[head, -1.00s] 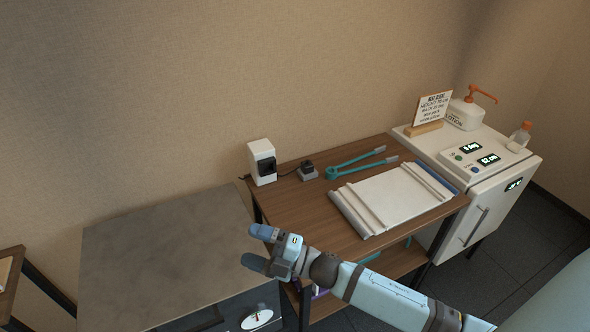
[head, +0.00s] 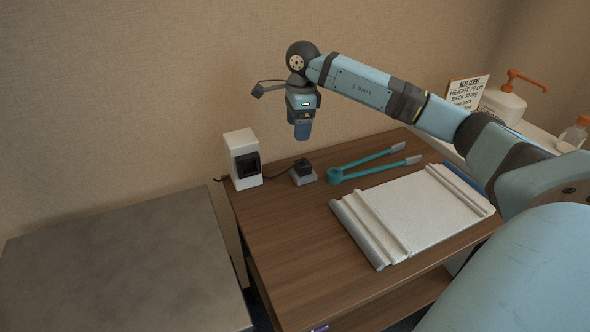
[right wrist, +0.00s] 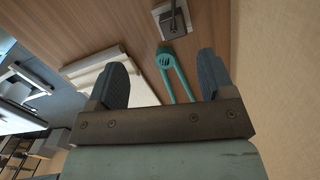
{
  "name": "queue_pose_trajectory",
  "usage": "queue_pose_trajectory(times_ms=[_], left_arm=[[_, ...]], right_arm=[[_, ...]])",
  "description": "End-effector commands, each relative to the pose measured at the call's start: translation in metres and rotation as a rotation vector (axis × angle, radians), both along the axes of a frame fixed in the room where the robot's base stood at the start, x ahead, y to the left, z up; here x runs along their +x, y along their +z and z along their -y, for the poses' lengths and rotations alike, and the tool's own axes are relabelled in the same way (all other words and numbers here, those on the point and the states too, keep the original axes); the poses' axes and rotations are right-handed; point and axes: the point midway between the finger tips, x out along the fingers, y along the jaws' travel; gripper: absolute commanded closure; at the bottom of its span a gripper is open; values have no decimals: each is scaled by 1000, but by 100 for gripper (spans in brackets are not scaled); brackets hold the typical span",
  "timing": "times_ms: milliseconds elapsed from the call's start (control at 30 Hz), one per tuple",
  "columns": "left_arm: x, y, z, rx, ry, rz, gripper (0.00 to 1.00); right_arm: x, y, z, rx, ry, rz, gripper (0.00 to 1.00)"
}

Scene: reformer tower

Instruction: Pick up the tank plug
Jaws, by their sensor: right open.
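The tank plug (head: 302,164) appears to be the small black piece sitting on a small grey block (head: 304,178) near the back edge of the wooden table (head: 290,250). A dark cable runs from it toward the white box. My right gripper (head: 302,134) points down above the plug, apart from it. In the right wrist view the right gripper (right wrist: 163,72) is open and empty, fingers spread. The grey block with the plug (right wrist: 172,18) shows there at the top edge, beyond the fingertips. My left gripper is not in view.
A white box (head: 243,158) with a black front stands left of the plug. A white tray-like board (head: 415,210) lies in front. A sign (head: 466,92) and lotion bottle (head: 502,104) stand at right. A grey table (head: 120,270) at left is bare.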

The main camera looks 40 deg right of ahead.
Motion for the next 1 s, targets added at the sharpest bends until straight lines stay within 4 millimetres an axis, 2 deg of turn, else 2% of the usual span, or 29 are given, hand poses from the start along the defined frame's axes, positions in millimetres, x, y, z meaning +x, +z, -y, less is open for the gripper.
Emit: queue_pose_trajectory(times_ms=[67,167,500,600,867,1000], left_arm=[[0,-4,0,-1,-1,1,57],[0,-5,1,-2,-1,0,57],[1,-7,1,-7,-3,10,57],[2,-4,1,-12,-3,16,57],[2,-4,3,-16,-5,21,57],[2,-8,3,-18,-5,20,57]], right_arm=[[-1,5,15,-50,-9,-2,25],[-1,3,22,-74,-14,-8,25],[-2,-59,21,-73,-13,-10,25],[-2,-71,21,-72,-13,-9,25],[-1,-87,21,-71,-13,-8,25],[-2,-108,22,-70,-14,-10,25]])
